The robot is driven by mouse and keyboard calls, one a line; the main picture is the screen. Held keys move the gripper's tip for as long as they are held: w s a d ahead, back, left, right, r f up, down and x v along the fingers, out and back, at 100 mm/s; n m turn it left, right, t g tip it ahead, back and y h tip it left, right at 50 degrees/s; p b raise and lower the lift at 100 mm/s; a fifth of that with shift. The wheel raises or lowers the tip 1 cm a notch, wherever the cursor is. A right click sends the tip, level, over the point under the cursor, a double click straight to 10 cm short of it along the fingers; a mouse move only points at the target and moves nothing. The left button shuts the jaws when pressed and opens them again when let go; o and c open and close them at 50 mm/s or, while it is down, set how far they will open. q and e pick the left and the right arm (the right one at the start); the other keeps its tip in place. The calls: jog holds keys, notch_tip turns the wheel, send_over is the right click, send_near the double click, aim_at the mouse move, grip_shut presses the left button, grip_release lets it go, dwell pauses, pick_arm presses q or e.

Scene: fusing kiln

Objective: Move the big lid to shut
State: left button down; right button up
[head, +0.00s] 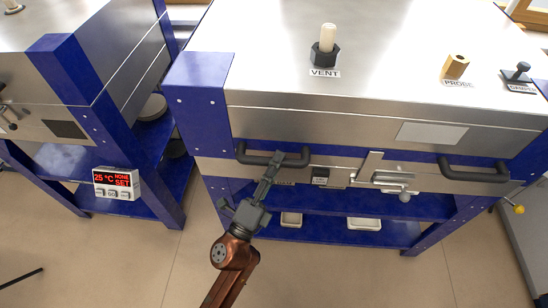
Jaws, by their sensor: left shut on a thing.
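The big lid (375,60) is the broad brushed-metal top of the right kiln, with a metal front face. It lies flat or nearly flat over the kiln body (225,168); I cannot tell whether a small gap is left at the seam. Two dark bar handles show at its front, the left handle (243,152) and the right handle (475,175). My left gripper (275,162) reaches up from below and is shut on the left handle, near its middle. The gripper hides part of that handle. My right gripper is out of view.
A vent plug (327,45), probe plug (455,67) and damper knob (517,72) stand on the lid. A latch (385,178) is at the front. A second kiln (75,60) with a red-lit controller (118,184) stands left. Open floor lies in front.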

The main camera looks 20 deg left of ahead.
pick_arm(q)
jog(key=shift+f, duration=0.85)
jog(key=c, duration=1.8)
grip_release()
jog(key=shift+w, duration=0.1)
jog(key=shift+o, duration=0.2)
jog(key=shift+r, duration=0.1)
jog(key=shift+r, duration=0.3)
notch_tip(320, 180, up, 10)
jog(key=shift+f, duration=0.1)
